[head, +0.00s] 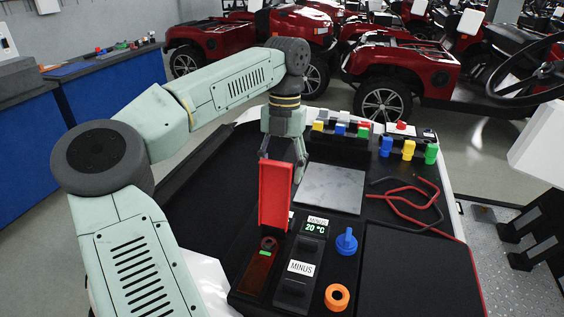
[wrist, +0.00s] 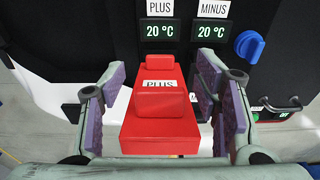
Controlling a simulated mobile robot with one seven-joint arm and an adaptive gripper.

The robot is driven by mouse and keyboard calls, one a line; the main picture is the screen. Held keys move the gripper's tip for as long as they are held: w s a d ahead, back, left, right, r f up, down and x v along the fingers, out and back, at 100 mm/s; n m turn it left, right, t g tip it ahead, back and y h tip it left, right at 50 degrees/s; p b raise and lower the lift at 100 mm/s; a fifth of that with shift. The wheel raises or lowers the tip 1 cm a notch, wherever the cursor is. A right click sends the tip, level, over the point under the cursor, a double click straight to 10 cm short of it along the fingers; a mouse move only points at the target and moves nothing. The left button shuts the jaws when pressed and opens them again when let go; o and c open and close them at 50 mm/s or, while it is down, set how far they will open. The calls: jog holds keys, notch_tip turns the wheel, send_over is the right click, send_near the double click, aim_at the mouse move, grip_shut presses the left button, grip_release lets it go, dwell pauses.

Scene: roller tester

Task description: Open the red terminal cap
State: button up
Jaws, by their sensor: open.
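The red terminal cap (head: 275,197) stands raised, close to upright, in the head view. Its recessed side faces the camera. Below it the dark red terminal base (head: 258,272) shows, with a round fitting and a small green light. My gripper (head: 283,160) is open at the upper end of the cap, partly hidden behind it. In the wrist view the cap (wrist: 160,128) carries a PLUS label and lies between the two open fingers (wrist: 165,105), with a gap on each side. The PLUS display (wrist: 160,31) reads 20 °C.
The black MINUS cap (head: 296,285) lies shut beside the red terminal. A blue knob (head: 346,242) and an orange ring (head: 337,297) are to the right. Red and black cables (head: 410,207) lie beyond, near a bare grey plate (head: 330,188). Coloured parts stand at the back.

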notch_tip(320, 180, up, 12)
jog(key=w, duration=0.1)
jog(key=shift+w+d, duration=0.25)
jog(key=shift+s+f, duration=0.1)
jog(key=shift+f, duration=0.05)
